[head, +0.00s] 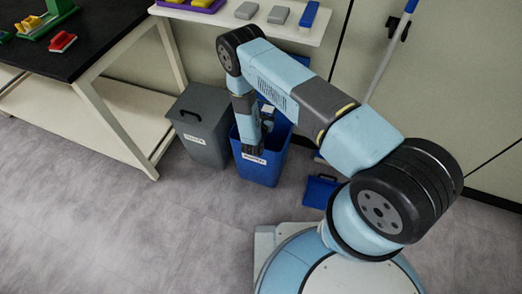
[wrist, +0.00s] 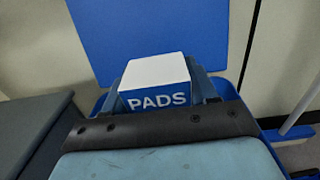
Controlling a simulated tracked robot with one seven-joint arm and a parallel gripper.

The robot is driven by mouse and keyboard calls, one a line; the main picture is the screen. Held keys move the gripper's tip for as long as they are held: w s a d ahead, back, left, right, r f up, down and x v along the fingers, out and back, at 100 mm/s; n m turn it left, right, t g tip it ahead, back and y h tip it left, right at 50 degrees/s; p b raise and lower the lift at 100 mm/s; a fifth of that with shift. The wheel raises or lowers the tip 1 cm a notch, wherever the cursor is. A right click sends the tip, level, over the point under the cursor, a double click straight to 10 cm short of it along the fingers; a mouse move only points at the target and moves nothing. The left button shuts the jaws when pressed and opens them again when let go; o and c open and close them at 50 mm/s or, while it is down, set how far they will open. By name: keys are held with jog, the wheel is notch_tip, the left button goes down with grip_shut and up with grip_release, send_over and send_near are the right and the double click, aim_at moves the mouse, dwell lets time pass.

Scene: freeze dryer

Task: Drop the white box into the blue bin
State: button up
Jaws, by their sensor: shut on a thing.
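The white box (wrist: 157,72) has a white top and a blue side lettered "PADS". In the wrist view it sits between the two fingers of my gripper (wrist: 162,92), which is shut on it. The bin's raised blue lid (wrist: 145,30) stands behind the box in the wrist view. The bin's inside is mostly hidden by my arm and gripper.
A grey lidded bin (head: 203,125) stands just left of the blue bin. A black-topped table (head: 85,45) is at the left. A white shelf (head: 245,22) is above the bins. A blue dustpan (head: 320,190) lies at the right. The front floor is clear.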

jog(key=shift+f, duration=0.1)
jog(key=o, duration=1.1)
jog(key=shift+s, duration=0.1)
jog(key=v, duration=1.3)
jog(key=shift+s+a, duration=0.15)
jog(key=shift+s, duration=0.2)
jog(key=shift+s+f, duration=0.1)
